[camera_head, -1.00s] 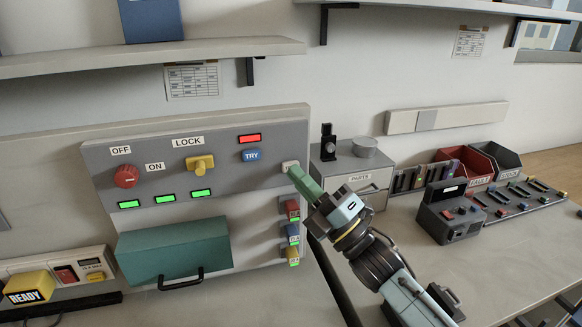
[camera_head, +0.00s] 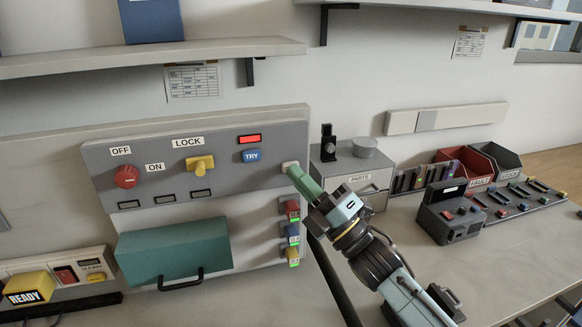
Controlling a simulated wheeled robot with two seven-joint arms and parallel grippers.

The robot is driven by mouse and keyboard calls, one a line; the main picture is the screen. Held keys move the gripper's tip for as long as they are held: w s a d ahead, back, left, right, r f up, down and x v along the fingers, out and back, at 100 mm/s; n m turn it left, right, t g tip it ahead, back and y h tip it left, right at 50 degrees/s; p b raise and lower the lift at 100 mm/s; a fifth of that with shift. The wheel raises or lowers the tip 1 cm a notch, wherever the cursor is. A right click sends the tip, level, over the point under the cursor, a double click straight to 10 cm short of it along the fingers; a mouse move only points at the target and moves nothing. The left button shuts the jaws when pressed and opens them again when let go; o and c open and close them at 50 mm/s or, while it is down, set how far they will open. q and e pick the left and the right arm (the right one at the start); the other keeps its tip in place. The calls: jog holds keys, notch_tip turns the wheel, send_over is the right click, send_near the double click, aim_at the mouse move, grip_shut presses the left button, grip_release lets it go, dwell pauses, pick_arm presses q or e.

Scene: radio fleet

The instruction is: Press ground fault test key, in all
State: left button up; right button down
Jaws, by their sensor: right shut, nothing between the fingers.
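A grey control panel (camera_head: 225,187) stands against the wall. It carries a red OFF knob (camera_head: 125,177), a yellow LOCK knob (camera_head: 200,164) and a blue TRY button (camera_head: 251,156) under a lit red lamp (camera_head: 249,139). Several indicator windows (camera_head: 165,199) below the knobs are dark. A small pale key (camera_head: 290,167) sits at the panel's right edge. My right gripper (camera_head: 293,172) is shut and empty, its green tips at that key, seemingly touching it. The tips partly hide the key, and I cannot read a label on it. My left gripper is not in view.
Red, blue and yellow switches (camera_head: 292,233) line the panel's lower right, close to my right arm. A teal cover with a black handle (camera_head: 174,251) juts out below. A PARTS box (camera_head: 352,184), a dark radio unit (camera_head: 450,213) and bins (camera_head: 465,169) stand right.

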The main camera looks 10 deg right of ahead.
jog(key=shift+s, duration=0.6)
jog(key=shift+s, duration=0.1)
jog(key=s+p, duration=0.1)
jog(key=s, duration=0.3)
jog(key=shift+s+d+p, duration=0.1)
jog(key=shift+s+p, duration=0.3)
dwell(0.3)
